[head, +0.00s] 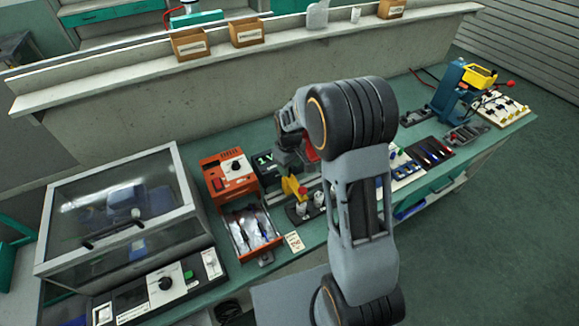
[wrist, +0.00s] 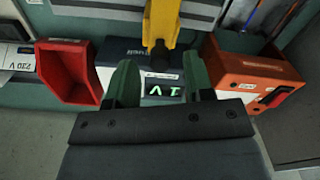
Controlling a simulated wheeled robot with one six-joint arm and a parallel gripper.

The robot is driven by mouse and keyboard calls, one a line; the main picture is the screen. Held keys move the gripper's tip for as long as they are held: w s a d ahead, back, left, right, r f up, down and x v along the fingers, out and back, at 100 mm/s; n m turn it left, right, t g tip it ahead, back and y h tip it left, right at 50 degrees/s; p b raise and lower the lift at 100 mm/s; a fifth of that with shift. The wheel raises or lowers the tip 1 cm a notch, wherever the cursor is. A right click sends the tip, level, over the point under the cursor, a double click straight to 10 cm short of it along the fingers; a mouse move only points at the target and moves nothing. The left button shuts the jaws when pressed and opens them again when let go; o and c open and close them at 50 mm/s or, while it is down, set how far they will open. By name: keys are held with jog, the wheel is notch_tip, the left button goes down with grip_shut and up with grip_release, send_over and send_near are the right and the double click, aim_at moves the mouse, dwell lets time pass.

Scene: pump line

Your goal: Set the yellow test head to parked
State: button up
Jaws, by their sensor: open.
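The yellow test head (head: 291,187) stands on the bench by a dark tester with a green-lit display (head: 265,158). In the head view a red part shows beside it. My gripper (wrist: 160,72) is open and empty. Its two green fingers point towards the tester, with the yellow head's lower end between and beyond their tips. I cannot tell whether they touch anything. In the head view my arm hides most of the gripper.
An orange box (head: 229,172) with a knob stands left of the tester, above an open drawer (head: 252,230). A red open bin (wrist: 66,72) is beside the tester. A clear-lidded case (head: 120,205) fills the left. A blue press with a yellow top (head: 480,76) stands far right.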

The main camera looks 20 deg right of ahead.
jog(key=shift+f, duration=0.75)
jog(key=shift+c, duration=0.5)
grip_shut()
